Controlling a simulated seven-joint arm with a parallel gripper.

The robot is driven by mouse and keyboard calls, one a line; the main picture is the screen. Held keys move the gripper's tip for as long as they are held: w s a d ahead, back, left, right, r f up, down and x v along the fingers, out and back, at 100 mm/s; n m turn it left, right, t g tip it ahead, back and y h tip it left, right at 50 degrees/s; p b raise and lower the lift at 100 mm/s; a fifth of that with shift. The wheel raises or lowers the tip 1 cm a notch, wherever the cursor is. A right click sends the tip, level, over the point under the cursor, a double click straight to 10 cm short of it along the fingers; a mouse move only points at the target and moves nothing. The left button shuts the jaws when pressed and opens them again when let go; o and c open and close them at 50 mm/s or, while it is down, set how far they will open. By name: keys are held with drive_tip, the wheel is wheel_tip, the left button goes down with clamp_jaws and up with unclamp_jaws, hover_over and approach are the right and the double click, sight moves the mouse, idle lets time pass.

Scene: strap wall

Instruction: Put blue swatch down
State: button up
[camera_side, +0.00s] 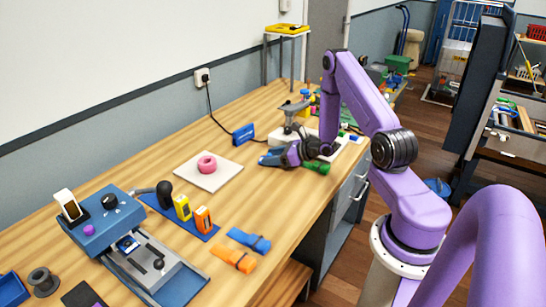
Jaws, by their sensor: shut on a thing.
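My gripper (279,155) is low over the wooden bench, right of the white square pad, pointing left. It is shut on a small blue piece, the blue swatch (266,160), which shows at the fingertips. The swatch is small in this view, and the fingers hide part of it. I cannot tell whether it touches the bench top.
A pink ring (207,164) lies on the white pad (193,175). A blue block (243,135) stands behind, and a green cylinder (318,167) lies to the right. Blue (248,240) and orange (233,258) strips lie in front. Bare bench (275,200) separates them from my gripper.

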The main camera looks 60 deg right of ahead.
drive_tip(key=shift+f, duration=0.15)
drive_tip(key=o, duration=1.3)
